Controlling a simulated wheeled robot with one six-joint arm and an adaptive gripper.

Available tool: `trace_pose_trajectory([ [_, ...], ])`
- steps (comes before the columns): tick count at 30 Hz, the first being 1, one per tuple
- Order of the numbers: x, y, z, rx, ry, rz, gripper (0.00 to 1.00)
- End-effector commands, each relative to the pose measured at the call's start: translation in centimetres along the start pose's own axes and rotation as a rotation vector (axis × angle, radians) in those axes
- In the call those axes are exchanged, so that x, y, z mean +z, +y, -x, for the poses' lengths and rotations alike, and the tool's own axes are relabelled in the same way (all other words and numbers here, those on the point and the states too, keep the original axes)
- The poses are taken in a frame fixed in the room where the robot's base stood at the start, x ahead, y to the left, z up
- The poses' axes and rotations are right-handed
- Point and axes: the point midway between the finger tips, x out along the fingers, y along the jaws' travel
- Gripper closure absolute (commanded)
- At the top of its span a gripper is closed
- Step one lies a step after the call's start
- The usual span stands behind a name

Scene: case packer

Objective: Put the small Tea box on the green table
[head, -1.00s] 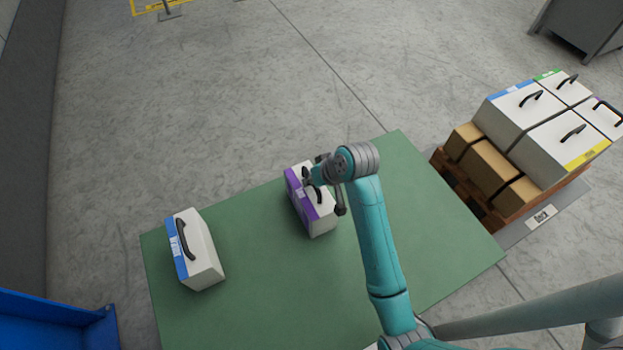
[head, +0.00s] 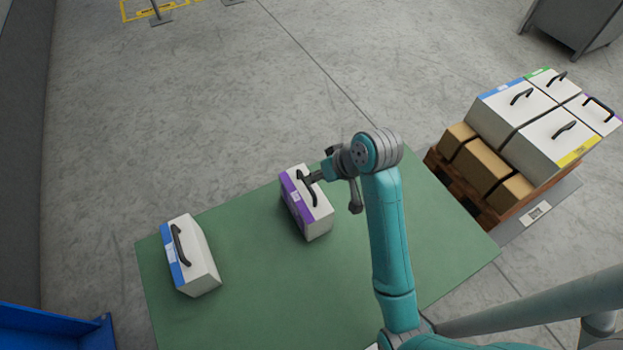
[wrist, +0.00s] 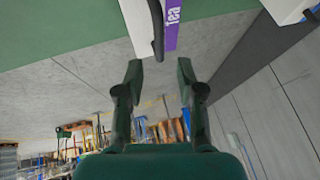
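The Tea box (head: 316,222), white with a purple stripe and a black handle on top, stands upright on the green table (head: 250,275) near its far edge. In the wrist view its purple stripe (wrist: 171,22) reads "Tea" and its handle shows at the top of the picture. My gripper (wrist: 160,72) is open, with nothing between its fingers. The handle lies beyond the fingertips in that view, roughly in line with the gap. In the head view my gripper (head: 312,178) is close at the right of the handle; contact there is hard to tell.
A blue-striped white box (head: 198,262) stands on the table's left side. At the right, a pallet (head: 460,185) holds brown cartons (head: 478,160) and several white handled boxes (head: 512,112), one with a purple stripe. A blue structure (head: 50,328) is at the lower left.

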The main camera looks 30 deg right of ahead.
Motion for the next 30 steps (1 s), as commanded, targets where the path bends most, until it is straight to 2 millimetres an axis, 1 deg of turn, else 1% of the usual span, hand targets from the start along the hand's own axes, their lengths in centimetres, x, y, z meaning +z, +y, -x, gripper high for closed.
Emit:
trace_pose_trajectory([
  [1, -0.1, 0.0, 0.8, 0.001, 0.003, 0.000, 0.62],
  [3, -0.1, 0.0, 1.8, 0.000, 0.003, 0.001, 0.62],
  [8, 0.0, 0.0, 3.1, 0.001, 0.001, -0.001, 0.62],
  [16, 0.1, 0.0, 3.4, 0.000, -0.001, 0.000, 0.62],
  [20, 0.5, -0.1, 3.0, 0.000, 0.005, -0.004, 0.62],
  [23, 1.7, -0.3, 1.9, 0.001, 0.028, -0.014, 0.62],
  [26, 3.7, -0.6, 0.4, 0.008, 0.072, -0.030, 0.62],
  [30, 7.1, -0.9, -1.3, 0.027, 0.149, -0.050, 0.62],
])
